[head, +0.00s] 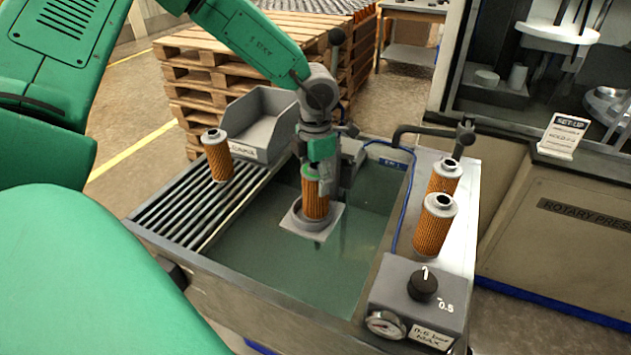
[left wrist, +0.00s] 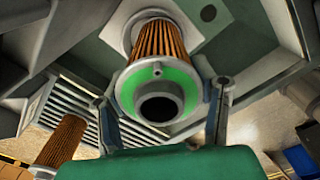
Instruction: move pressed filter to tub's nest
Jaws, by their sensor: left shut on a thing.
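My left gripper (head: 318,170) points down over the water tub (head: 262,292) and is shut on the upper end of a filter (head: 316,203) with orange pleats and a green-marked cap. The filter is upright. Its lower end is at the round grey nest (head: 297,216) on a pale square plate in the tub; I cannot tell if it is fully seated. In the left wrist view the filter's green-ringed cap with a dark hole (left wrist: 158,92) lies between the two fingers of my left gripper (left wrist: 163,104), and the nest plate shows behind. My right gripper is not in view.
Another filter (head: 217,157) stands on the slatted rack (head: 185,212) at left, beside a grey bin (head: 262,112). Two filters, one in front (head: 433,228) and one behind (head: 446,176), stand on the right ledge. A control box (head: 412,300) with knob and gauge sits at front right.

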